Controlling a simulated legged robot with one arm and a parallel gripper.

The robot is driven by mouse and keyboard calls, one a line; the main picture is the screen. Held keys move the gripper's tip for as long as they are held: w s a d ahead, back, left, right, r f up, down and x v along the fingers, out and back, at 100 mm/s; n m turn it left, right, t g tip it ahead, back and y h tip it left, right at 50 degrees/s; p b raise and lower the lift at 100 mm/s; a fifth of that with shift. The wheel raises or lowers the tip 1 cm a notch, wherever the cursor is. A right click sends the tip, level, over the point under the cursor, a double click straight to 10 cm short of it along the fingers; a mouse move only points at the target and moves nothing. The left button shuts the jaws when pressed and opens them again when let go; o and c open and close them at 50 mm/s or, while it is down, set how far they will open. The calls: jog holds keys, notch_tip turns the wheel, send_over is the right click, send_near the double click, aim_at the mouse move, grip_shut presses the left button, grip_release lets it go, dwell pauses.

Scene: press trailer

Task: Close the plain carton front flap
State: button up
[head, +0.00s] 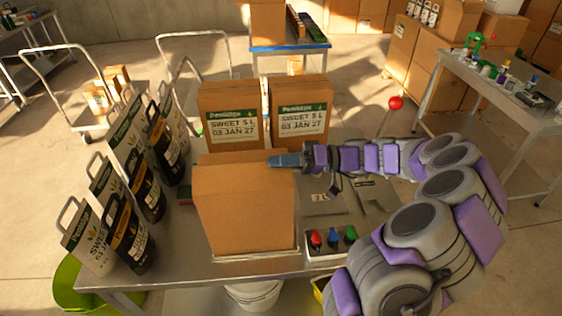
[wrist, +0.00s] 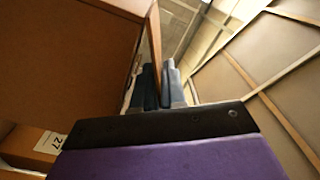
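The plain carton (head: 245,215) stands upright on the metal table, its broad brown face toward the head camera. Its upper panels (head: 232,172) show no print. My gripper (head: 285,160) is at the carton's upper right edge, reaching in from the right. In the wrist view, a thin brown flap (wrist: 153,45) stands at an angle beside the carton's brown wall (wrist: 70,55). Its lower part runs between the two blue-grey fingers of my gripper (wrist: 160,85), which look close together on it. The contact is small and partly hidden. The head view does not show this flap clearly.
Two labelled cartons (head: 235,115) (head: 298,112) stand just behind. Several black and white bags with handles (head: 132,235) crowd the left. A panel of coloured knobs (head: 333,238) is at the front right, and a red-knobbed lever (head: 395,103) rises behind my arm.

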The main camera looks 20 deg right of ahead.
jog(key=shift+a, duration=0.35)
jog(key=shift+c, duration=0.7)
jog(key=shift+a, duration=0.55)
grip_shut()
jog(key=shift+w+d+f+m+p, duration=0.2)
jog(key=shift+d+m+p, duration=0.25)
jog(key=shift+m, duration=0.25)
jog(key=shift+s+a, duration=0.1)
jog(key=o, duration=0.5)
grip_release()
jog(key=shift+a, duration=0.15)
jog(key=shift+f, duration=0.1)
